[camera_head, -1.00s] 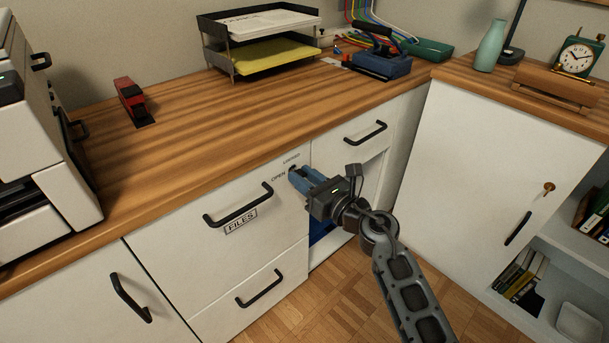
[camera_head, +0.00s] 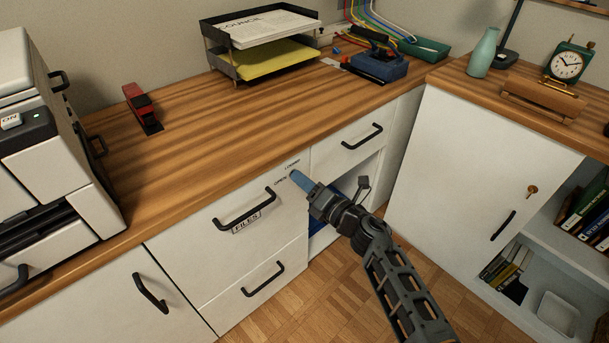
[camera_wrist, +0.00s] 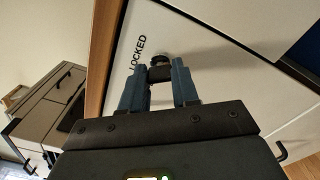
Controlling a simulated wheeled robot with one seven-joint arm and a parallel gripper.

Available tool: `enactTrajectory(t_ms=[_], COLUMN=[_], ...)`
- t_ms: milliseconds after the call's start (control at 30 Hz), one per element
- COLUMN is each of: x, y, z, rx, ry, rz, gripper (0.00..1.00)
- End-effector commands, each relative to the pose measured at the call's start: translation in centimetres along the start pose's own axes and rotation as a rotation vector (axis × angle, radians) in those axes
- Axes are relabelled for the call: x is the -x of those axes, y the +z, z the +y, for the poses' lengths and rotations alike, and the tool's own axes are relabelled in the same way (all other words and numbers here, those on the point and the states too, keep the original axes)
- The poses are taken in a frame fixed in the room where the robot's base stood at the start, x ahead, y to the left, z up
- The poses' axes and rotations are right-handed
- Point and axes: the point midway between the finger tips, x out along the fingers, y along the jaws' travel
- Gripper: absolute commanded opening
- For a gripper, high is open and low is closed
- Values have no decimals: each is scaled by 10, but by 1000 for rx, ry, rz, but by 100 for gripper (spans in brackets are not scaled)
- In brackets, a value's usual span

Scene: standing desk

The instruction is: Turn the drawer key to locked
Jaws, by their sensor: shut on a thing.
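The key (camera_wrist: 160,74) is small and dark and sits in the lock on the white FILES drawer (camera_head: 190,240), below the wooden desktop edge. My gripper (camera_head: 297,177) reaches the drawer front at the lock. In the wrist view its two blue fingers (camera_wrist: 160,78) are shut on the key from both sides. The word LOCKED (camera_wrist: 137,54) is printed beside the lock; the label also shows above my fingertips in the head view. The OPEN label is partly visible to their left. In the head view my fingers hide the key, and its exact angle is hard to tell.
The FILES drawer handle (camera_head: 245,209) is left of my gripper. An upper drawer with a black handle (camera_head: 362,137) is to the right, above an open bay. A white cabinet with a brass key (camera_head: 532,191) stands further right. The floor (camera_head: 330,300) is clear.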

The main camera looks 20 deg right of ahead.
Motion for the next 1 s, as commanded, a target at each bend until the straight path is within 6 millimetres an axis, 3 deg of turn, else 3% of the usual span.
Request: enactTrajectory(t_ms=[500, 1000], x=[0, 0], y=[2, 1], z=[0, -1], rx=[-439, -605], ry=[-2, -1], rz=[-2, -1], gripper=[0, 0])
